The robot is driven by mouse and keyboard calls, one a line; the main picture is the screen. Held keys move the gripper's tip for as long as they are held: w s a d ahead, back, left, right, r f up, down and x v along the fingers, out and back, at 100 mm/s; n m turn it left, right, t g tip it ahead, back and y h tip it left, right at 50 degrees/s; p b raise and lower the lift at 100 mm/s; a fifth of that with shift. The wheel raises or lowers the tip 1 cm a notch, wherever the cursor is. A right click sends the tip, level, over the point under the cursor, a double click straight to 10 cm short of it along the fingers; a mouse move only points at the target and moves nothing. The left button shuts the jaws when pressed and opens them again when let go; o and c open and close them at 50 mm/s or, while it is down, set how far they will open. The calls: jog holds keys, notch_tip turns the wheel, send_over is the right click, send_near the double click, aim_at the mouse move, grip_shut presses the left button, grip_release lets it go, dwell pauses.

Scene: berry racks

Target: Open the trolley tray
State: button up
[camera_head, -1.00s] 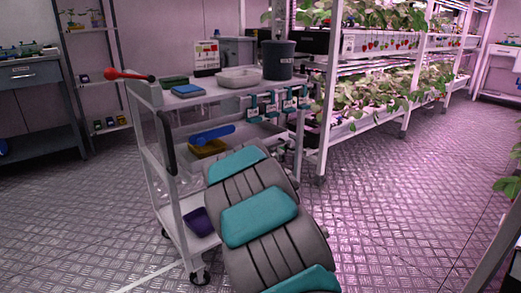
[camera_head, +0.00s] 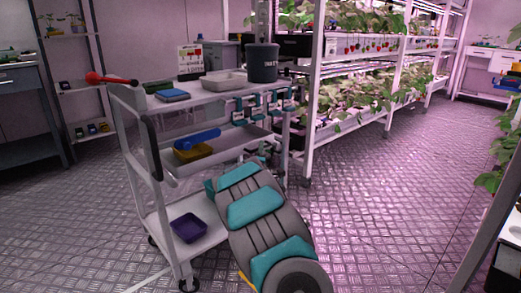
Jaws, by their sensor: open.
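The trolley (camera_head: 129,140) stands left of centre. Its middle tray (camera_head: 236,142) is a pale grey shelf below the top. A blue object (camera_head: 197,138) and a yellow-brown box (camera_head: 193,154) are in it. My arm reaches up from the lower right in front of the trolley. My gripper (camera_head: 264,152) is at the arm's far end, close to the tray's right front part. It is open, but small and partly hidden by my arm. I cannot tell whether it touches the tray.
The top shelf holds a dark bucket (camera_head: 262,63), a pale bin (camera_head: 223,83) and a red-ended handle (camera_head: 108,79). A purple bin (camera_head: 189,228) sits on the bottom shelf. Plant racks (camera_head: 380,88) stand behind right. Floor at the right (camera_head: 400,200) is clear.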

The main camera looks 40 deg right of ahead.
jog(key=shift+w+d+r, duration=0.15)
jog(key=shift+w+d, duration=0.3)
jog(key=shift+w, duration=0.1)
grip_shut()
dwell(1.2)
